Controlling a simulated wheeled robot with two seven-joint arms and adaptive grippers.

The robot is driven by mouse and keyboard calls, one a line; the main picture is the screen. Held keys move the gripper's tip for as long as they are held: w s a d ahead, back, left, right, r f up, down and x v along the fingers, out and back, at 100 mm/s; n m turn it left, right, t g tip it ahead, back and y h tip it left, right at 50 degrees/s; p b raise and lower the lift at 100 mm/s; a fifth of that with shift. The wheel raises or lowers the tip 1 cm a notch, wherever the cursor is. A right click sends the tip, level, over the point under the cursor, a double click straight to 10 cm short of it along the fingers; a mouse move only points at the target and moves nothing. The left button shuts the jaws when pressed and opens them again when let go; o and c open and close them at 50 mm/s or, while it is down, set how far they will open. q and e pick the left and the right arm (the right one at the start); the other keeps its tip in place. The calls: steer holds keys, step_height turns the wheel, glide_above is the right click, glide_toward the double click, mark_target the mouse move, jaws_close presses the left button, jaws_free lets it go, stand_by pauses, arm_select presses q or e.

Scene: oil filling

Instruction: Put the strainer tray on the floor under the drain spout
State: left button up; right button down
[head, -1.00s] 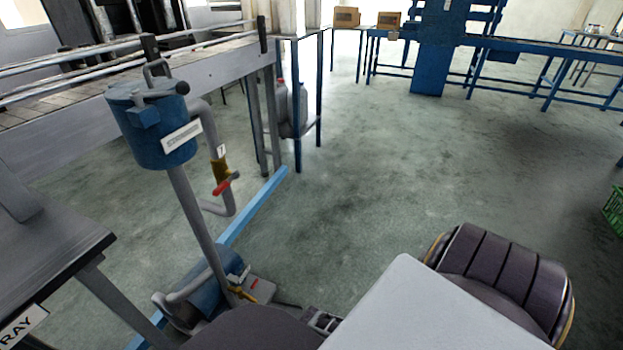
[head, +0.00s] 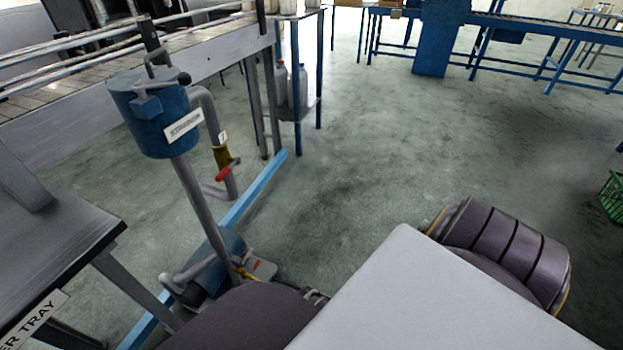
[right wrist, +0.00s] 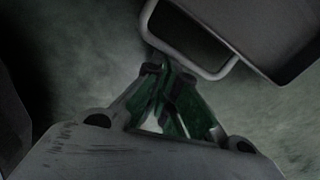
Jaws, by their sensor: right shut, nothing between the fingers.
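The blue strainer (head: 156,114), a cylinder with a white label, stands on a slanting grey pipe at the left in the head view. Beside it a bent grey pipe carries a valve with a red handle (head: 228,170); I cannot tell which opening is the drain spout. No tray is clearly visible in the head view. My right gripper (right wrist: 160,78) is shut and empty in the right wrist view. Its green fingers are close to a grey metal loop (right wrist: 190,50) beside a dark boxy thing (right wrist: 275,35); I cannot tell whether these belong to the tray. My left gripper is out of view.
A dark table (head: 55,235) at the left edge has a sign (head: 35,322) ending in "ER TRAY". A blue pump (head: 215,265) sits on the floor below the strainer. A light blue floor beam (head: 255,190) runs past it. Open floor (head: 370,170) lies to the right; a green crate (head: 612,195) is farther right.

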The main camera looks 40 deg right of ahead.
steer(key=shift+s, duration=0.1)
steer(key=shift+s+d+p, duration=0.6)
steer(key=shift+s+d, duration=0.75)
steer(key=shift+s, duration=0.15)
steer(key=shift+a+r, duration=0.1)
steer(key=shift+r, duration=0.25)
steer(key=shift+r+p, duration=0.75)
steer(key=shift+p, duration=0.1)
steer(key=shift+r+p, duration=0.65)
steer(key=shift+r, duration=0.1)
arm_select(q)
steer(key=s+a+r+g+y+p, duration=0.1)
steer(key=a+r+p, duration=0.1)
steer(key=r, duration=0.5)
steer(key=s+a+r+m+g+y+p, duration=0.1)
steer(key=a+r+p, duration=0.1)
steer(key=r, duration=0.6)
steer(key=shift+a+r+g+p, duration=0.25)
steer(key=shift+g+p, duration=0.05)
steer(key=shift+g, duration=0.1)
arm_select(e)
step_height(320, 180, up, 6)
steer(key=shift+r, duration=0.15)
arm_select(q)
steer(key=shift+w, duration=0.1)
arm_select(e)
steer(key=shift+w, duration=0.1)
